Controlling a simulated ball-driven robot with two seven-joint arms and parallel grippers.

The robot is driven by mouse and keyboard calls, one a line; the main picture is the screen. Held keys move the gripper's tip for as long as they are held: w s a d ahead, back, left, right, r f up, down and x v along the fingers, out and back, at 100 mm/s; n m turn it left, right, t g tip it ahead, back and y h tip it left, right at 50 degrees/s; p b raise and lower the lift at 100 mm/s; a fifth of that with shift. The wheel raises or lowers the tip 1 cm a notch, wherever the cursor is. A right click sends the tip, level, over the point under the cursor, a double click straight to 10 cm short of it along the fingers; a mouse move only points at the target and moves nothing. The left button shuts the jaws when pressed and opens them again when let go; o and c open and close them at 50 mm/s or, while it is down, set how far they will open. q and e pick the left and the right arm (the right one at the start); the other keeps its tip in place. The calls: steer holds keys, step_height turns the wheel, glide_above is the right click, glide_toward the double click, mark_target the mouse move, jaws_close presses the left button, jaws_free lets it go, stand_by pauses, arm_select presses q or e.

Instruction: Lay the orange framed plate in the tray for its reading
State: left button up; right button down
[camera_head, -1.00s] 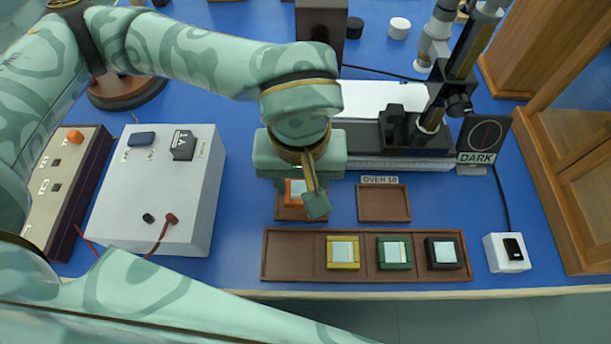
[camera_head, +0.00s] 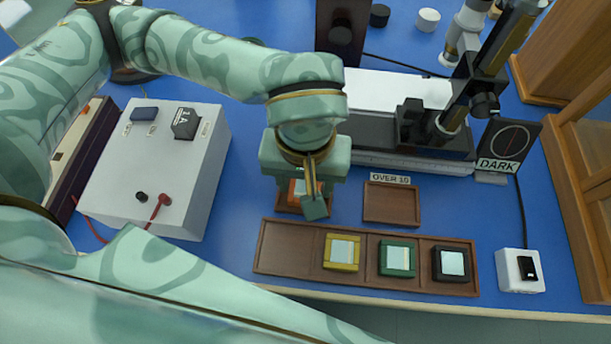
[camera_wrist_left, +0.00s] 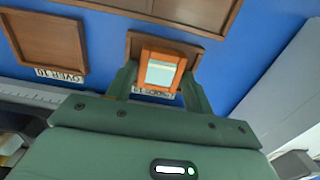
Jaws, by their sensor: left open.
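The orange framed plate (camera_head: 297,187) with a pale centre lies in a small brown tray (camera_head: 287,208) and is partly hidden by my gripper in the head view. My left gripper (camera_head: 308,200) is over it, open. In the left wrist view the orange plate (camera_wrist_left: 161,72) shows between the two green fingers (camera_wrist_left: 158,88), one on each side; I cannot tell whether they touch it. The small tray's label is partly hidden. A long brown tray (camera_head: 284,249) in front has an empty left compartment and holds the yellow (camera_head: 341,252), green (camera_head: 397,258) and black (camera_head: 451,263) framed plates.
An empty small tray (camera_head: 391,204) labelled OVER 10 lies to the right. Behind are the spectrometer bench (camera_head: 440,145) and DARK sign (camera_head: 508,140). A grey box (camera_head: 150,170) with a red lead stands left. A white switch box (camera_head: 519,270) stands right.

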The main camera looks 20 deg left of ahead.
mark_target(305, 186)
arm_select(q)
step_height(305, 186, up, 12)
steer(key=p, duration=0.3)
steer(key=shift+r+p, duration=0.2)
steer(key=shift+p, duration=0.15)
arm_select(e)
steer(key=r, duration=0.1)
steer(key=w+r, duration=0.1)
steer(key=r, duration=0.1)
steer(key=shift+w+d+r, duration=0.25)
steer(key=shift+w, duration=0.1)
arm_select(q)
steer(key=shift+s+f, duration=0.1)
